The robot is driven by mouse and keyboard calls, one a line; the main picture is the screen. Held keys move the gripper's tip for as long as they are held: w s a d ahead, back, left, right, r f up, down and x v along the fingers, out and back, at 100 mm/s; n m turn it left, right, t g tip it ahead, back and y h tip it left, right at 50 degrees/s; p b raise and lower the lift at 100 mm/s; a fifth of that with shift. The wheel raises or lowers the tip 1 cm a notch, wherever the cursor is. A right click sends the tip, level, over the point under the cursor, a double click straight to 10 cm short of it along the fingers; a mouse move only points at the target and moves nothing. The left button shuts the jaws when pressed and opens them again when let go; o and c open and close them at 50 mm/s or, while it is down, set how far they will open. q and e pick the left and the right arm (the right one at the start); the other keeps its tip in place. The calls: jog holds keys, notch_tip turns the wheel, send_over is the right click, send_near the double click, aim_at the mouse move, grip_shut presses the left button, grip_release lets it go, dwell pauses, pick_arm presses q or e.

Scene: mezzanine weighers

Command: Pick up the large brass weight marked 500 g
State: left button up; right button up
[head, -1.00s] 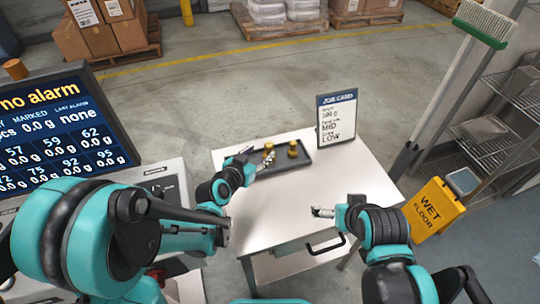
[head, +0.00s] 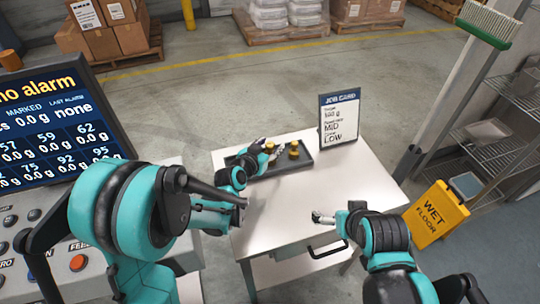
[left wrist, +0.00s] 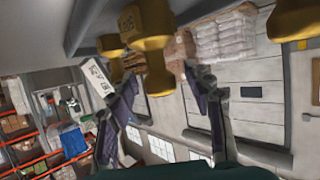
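Brass weights stand on a dark tray (head: 298,165) on the white table. One brass weight (head: 269,146) is at the tray's left, another brass weight (head: 293,150) to its right. My left gripper (head: 271,158) is at the tray, close to the weights. Another brass weight (left wrist: 296,20) is at the right edge. My right gripper (head: 320,217) hovers over the table's right front, apparently empty.
A job card sign (head: 339,119) stands at the table's back right. A console screen (head: 55,125) is at the left. A yellow wet floor sign (head: 438,214) and wire shelving (head: 495,150) are at the right. The table's middle (head: 290,200) is clear.

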pick_arm(q)
grip_shut()
